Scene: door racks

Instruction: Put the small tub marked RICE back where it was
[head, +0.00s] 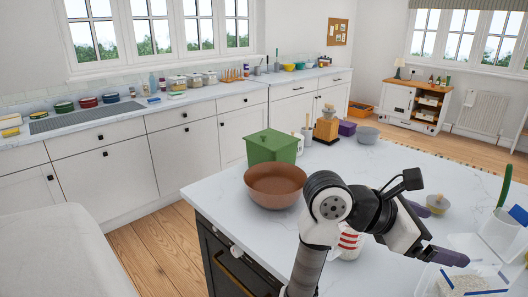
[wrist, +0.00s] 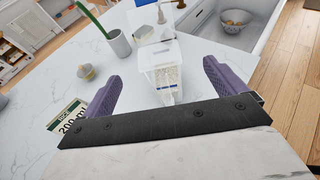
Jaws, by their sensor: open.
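My gripper (wrist: 160,82) is open, its two purple fingers spread wide with nothing between their tips that I can see gripped. In the wrist view a clear tub (wrist: 163,80) with pale contents stands on the worktop, just beyond and between the fingers. A clear tub with pale grains (head: 462,284) also shows at the lower right of the head view, close to my gripper (head: 447,234). A label reading RICE and 200 (wrist: 68,122) shows at the lower left of the wrist view, partly hidden by my gripper. I cannot read a mark on the clear tub.
A white cup with a green stalk (wrist: 118,42) and a small grey pot with a yellowish top (wrist: 87,72) stand left of the tub. An open drawer (wrist: 215,42) holding a bowl (wrist: 236,20) lies at the right. A brown bowl (head: 275,185) and green box (head: 270,147) stand further left.

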